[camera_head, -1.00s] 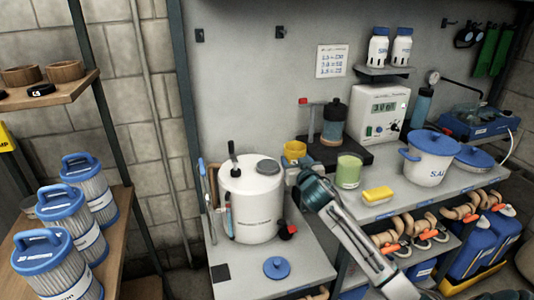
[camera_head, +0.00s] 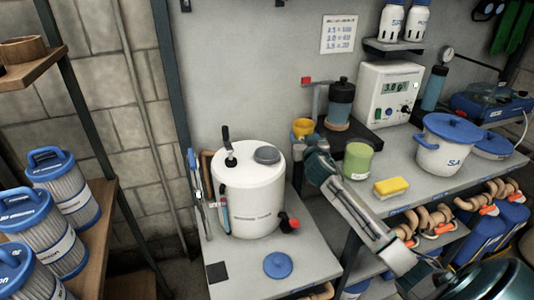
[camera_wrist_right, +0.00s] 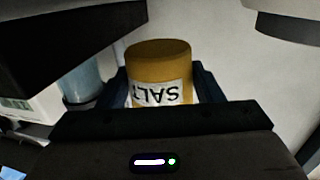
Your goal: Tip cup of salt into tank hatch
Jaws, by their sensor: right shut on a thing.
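The white tank (camera_head: 247,200) stands upright on the left end of the bench. A round grey hatch (camera_head: 267,154) is on its top, right of a black fitting; I cannot tell its depth. My right gripper (camera_head: 305,136) is shut on a yellow cup, beyond and right of the tank's top, apart from it. The cup (camera_head: 303,125) looks upright in the head view. In the right wrist view the cup (camera_wrist_right: 158,62) sits between the dark fingers, its SALT label upside down in the picture; its contents are hidden. My left gripper is not in view.
A blue lid (camera_head: 278,264) lies on the bench in front of the tank. A red and black valve (camera_head: 289,222) sticks out on the tank's right. A green jar (camera_head: 358,160), yellow sponge (camera_head: 391,187) and white pot (camera_head: 443,155) stand on the right-hand bench.

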